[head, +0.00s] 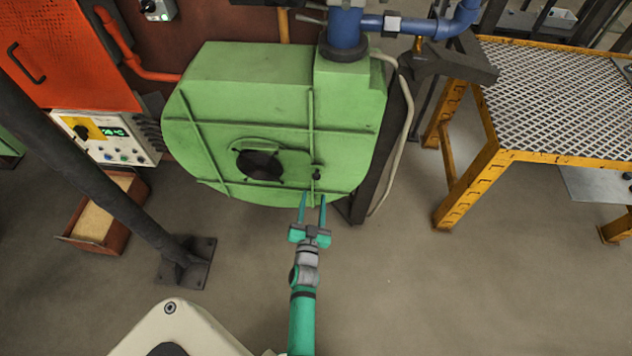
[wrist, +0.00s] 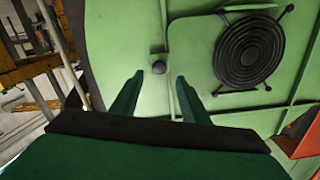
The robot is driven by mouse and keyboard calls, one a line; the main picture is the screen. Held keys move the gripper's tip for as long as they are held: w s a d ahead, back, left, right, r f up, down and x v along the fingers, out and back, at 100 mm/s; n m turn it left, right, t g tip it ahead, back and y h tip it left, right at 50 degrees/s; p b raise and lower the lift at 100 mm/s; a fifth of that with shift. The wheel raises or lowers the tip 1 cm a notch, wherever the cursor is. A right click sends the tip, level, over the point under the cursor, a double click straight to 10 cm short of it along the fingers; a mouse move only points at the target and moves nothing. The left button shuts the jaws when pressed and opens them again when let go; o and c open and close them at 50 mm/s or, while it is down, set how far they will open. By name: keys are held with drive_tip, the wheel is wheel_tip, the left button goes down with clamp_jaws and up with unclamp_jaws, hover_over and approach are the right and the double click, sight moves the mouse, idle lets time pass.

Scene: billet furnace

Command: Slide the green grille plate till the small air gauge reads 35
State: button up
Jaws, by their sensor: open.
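The green grille plate (head: 295,163) lies against the front of the green blower housing (head: 270,85). A round dark grille (head: 259,165) shows at its left in the head view. A small dark knob (head: 317,174) sticks out to the right of the grille. In the wrist view the knob (wrist: 158,67) is left of the black ringed grille (wrist: 249,52). My gripper (head: 313,196) is open and empty, just below the knob. In the wrist view its two fingers (wrist: 158,82) point towards the knob, one to each side. I cannot make out the small air gauge.
A blue pipe (head: 346,30) rises from the housing. A control box (head: 108,138) with a green display stands at left, behind a dark slanted post (head: 110,165). A yellow-framed mesh table (head: 560,100) stands at right. The floor right of my arm is clear.

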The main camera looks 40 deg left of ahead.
sight(316, 179)
drive_tip(key=x, duration=0.6)
drive_tip(key=shift+w+a, duration=0.15)
drive_tip(key=shift+w, duration=0.1)
drive_tip(key=shift+w+a, duration=0.4)
drive_tip(key=shift+d, duration=0.1)
drive_tip(key=c, duration=1)
clamp_jaws()
